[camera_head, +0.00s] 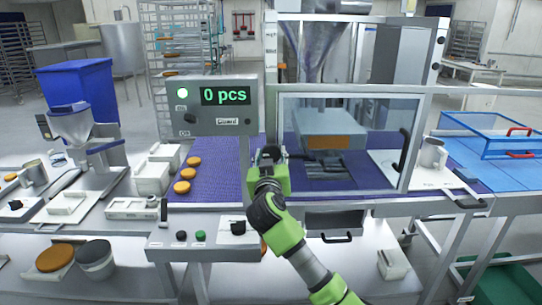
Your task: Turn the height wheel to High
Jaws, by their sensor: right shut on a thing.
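My right gripper (269,154) is at the left post of the machine, beside the left edge of the clear guard window (345,118). Its green arm comes up from the bottom right. Its dark fingers are shut on the height wheel, which the gripper and wrist hide almost wholly. The wheel's marks, including High, cannot be read. My left gripper is not in view.
A control box (212,105) reads "0 pcs" with a green lamp, left of the gripper. Orange rounds (182,188) lie on the purple belt (215,180). A lower panel (204,240) has knobs. The guard's dark handle (403,150) is to the right.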

